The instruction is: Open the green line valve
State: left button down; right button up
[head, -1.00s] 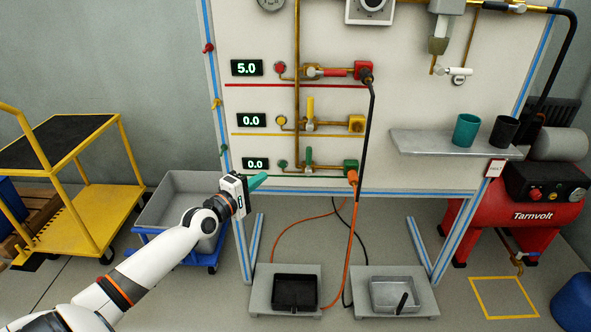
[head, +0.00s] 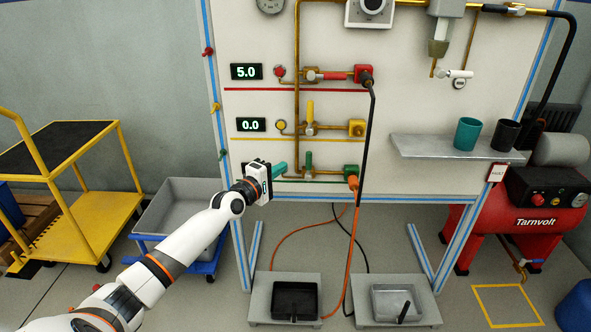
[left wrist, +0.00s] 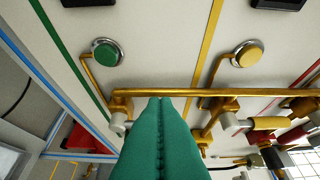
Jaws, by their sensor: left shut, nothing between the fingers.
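The green line valve has a green lever (head: 308,160) that stands upright, across its brass pipe, low on the white panel (head: 400,110). A green end block (head: 351,171) with an orange hose sits right of it. My left gripper (head: 283,168) is shut and empty, its teal fingertips just left of the lever. I cannot tell whether they touch anything. In the left wrist view, the shut fingers (left wrist: 158,105) point at a brass pipe (left wrist: 180,92), beside the green gauge (left wrist: 107,53). The fingers likely hide the lever there. My right gripper is not in view.
Above are the yellow valve lever (head: 310,110), upright, and the red lever (head: 334,76), lying along its pipe. Displays read 5.0 and 0.0. An orange hose (head: 349,240) and black hose hang in front. A shelf (head: 445,148) with two cups juts out at right.

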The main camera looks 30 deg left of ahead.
aim_at(309, 165)
pick_arm(q)
jog(key=w+d, duration=0.1)
jog(key=w, duration=0.1)
jog(key=w+d+p, duration=0.1)
jog(key=d, duration=0.1)
jog(key=shift+w, duration=0.4)
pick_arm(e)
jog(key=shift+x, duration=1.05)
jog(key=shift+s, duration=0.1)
